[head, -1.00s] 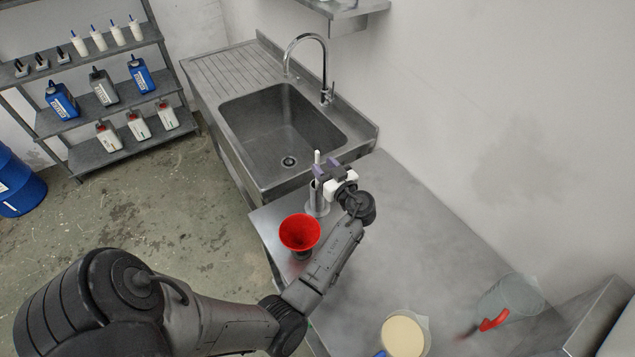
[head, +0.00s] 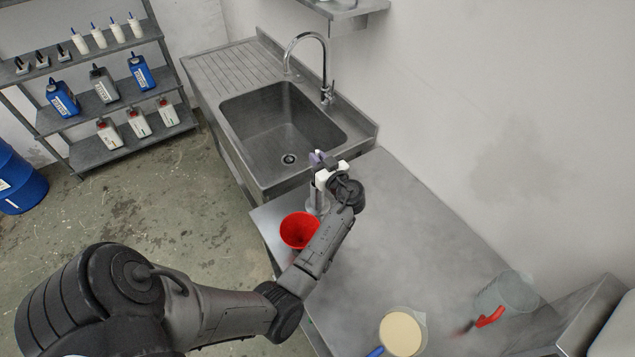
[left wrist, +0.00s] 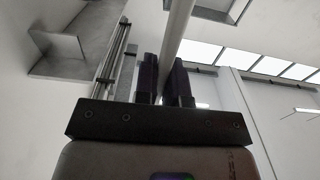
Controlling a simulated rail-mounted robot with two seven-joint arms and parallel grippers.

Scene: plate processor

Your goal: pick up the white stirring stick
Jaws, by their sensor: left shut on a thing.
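My left gripper (head: 318,158) is over the front corner of the metal table beside the sink. In the left wrist view, its two dark fingers (left wrist: 166,80) are shut on the white stirring stick (left wrist: 179,28), which runs up between them and out of the top of the picture. In the head view the stick is mostly hidden by the gripper and wrist. A grey cylindrical holder (head: 316,203) stands on the table just below the gripper, partly covered by the wrist. I cannot tell whether the stick's lower end is still inside it. My right gripper is not in view.
A container with cream-coloured contents (head: 401,333) and a clear jug with a red handle (head: 507,293) are nearer on the table (head: 420,245). The sink (head: 282,130) and tap lie behind.

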